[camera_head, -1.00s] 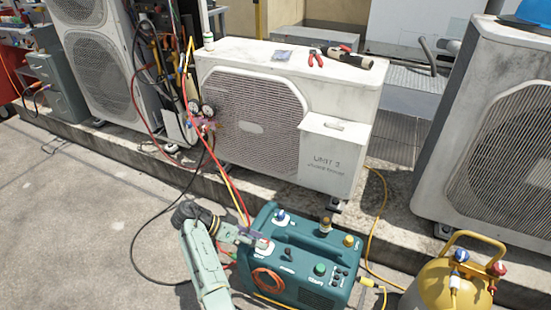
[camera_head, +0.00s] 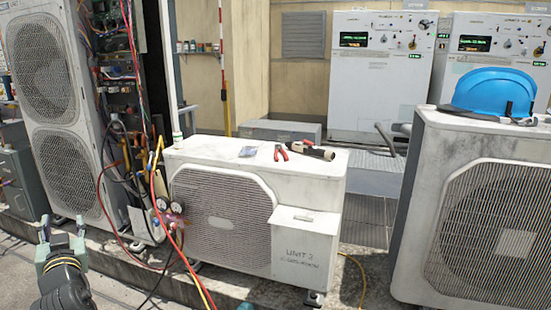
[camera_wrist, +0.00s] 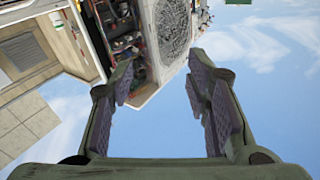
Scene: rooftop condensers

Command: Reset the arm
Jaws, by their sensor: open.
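My gripper (camera_head: 62,228) is at the lower left of the head view, raised with its fingers pointing up. In the wrist view my gripper (camera_wrist: 160,82) shows two purple-padded fingers spread apart with nothing between them. It is open and empty. Beyond the fingers, the wrist view shows a tilted, upside-down condenser with a round fan grille (camera_wrist: 172,24), an open wiring compartment (camera_wrist: 118,30) and sky.
A tall condenser (camera_head: 62,110) stands behind my gripper.

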